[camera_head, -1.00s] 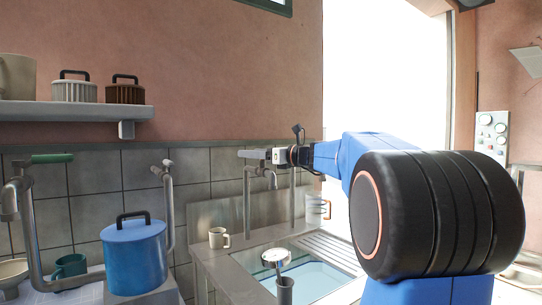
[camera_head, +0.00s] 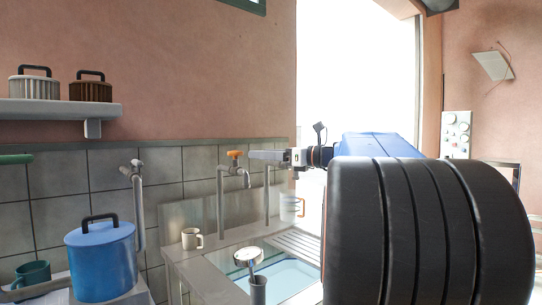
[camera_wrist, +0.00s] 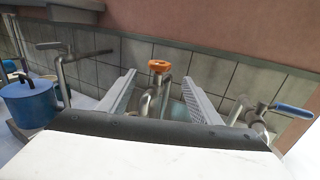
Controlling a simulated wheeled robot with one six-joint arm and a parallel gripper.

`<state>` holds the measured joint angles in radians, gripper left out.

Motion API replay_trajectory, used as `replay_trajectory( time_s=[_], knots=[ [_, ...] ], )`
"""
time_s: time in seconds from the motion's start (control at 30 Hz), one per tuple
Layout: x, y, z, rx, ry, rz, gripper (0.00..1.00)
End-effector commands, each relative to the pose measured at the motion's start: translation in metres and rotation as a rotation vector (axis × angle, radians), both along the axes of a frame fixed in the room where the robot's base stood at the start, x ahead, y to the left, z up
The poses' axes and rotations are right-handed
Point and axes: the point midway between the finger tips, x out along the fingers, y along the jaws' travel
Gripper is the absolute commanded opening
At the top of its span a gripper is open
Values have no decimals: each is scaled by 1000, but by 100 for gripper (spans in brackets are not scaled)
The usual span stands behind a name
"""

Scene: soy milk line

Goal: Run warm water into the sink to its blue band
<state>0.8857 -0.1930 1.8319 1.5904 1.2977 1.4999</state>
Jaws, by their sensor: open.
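The metal sink (camera_head: 215,262) stands below the tiled wall, with a pale blue surface inside that looks like water (camera_head: 290,272). My gripper (camera_head: 268,156) is open and empty beside the orange handle in the head view. In the wrist view, the orange handle (camera_wrist: 159,66) shows beyond and between my spread fingers (camera_wrist: 158,96), apart from them. A tap with a blue handle (camera_wrist: 293,110) is at the right there.
A round gauge (camera_head: 248,257) shows at the sink's front, above a grey tube-like holder (camera_head: 258,290). A beige mug (camera_head: 192,238) stands on the left rim. A blue pot (camera_head: 101,262) is further left. A shelf (camera_head: 60,110) holds lidded pots.

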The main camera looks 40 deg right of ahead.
Motion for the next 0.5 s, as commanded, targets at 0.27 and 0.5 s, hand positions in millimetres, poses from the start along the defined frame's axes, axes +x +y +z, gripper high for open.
replay_trajectory(
  time_s=[0.27,0.5],
  knots=[
    [-16,-7,0,0,0,0,58],
    [-17,-7,0,0,0,0,58]
  ],
)
